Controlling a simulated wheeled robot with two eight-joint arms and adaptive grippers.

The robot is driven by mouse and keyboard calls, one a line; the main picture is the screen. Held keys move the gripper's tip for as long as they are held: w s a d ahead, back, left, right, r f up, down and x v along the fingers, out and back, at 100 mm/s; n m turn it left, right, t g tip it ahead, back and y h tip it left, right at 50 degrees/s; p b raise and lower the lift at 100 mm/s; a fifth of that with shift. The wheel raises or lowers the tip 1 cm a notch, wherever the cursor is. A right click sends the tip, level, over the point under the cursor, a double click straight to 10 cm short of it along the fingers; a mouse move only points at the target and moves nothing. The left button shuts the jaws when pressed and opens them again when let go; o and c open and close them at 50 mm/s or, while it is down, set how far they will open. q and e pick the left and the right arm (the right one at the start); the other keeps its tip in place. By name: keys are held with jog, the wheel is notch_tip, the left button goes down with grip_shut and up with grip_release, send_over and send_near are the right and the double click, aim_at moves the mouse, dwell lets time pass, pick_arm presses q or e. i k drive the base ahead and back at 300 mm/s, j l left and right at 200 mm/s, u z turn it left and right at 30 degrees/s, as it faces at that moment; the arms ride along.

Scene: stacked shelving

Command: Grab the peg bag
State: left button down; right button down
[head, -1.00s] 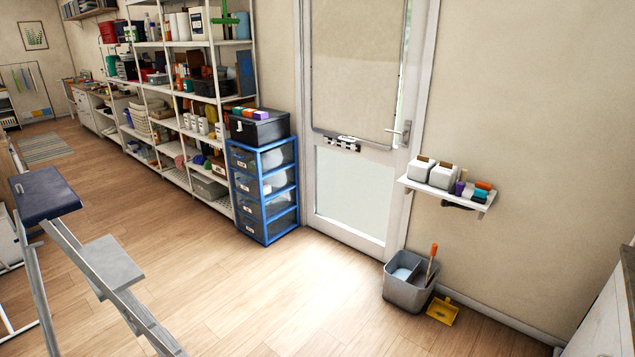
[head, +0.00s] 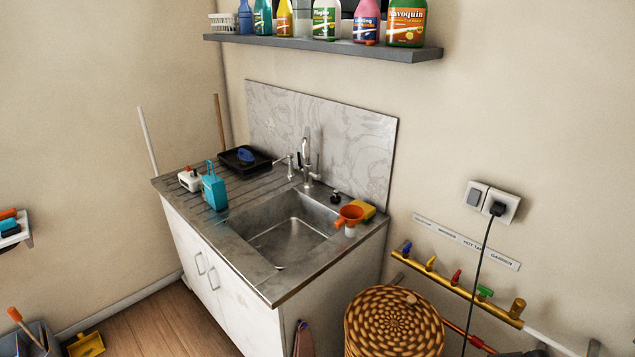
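No thing here is plainly a peg bag. A turquoise container with a looped handle (head: 214,188) stands upright on the ribbed drainboard left of the sink; I cannot tell whether it is a bag. A mauve, cloth-like thing (head: 304,338) hangs at the right side of the sink cabinet, cut off by the bottom edge. Neither of my grippers shows in the head view.
The metal sink (head: 290,242) sits in a white cabinet (head: 215,285). A bottle shelf (head: 330,46) hangs above.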

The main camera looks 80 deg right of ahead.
aim_at(216, 193)
jog(key=z, duration=2.45)
jog(key=i+j+z, duration=0.15)
jog(key=z, duration=0.3)
jog(key=i+j+z, duration=0.1)
jog(key=z, duration=0.3)
jog(key=j+z, duration=0.3)
jog(key=z, duration=0.15)
jog(key=i+j+z, duration=0.1)
jog(key=j+z, duration=0.15)
jog(key=z, duration=0.2)
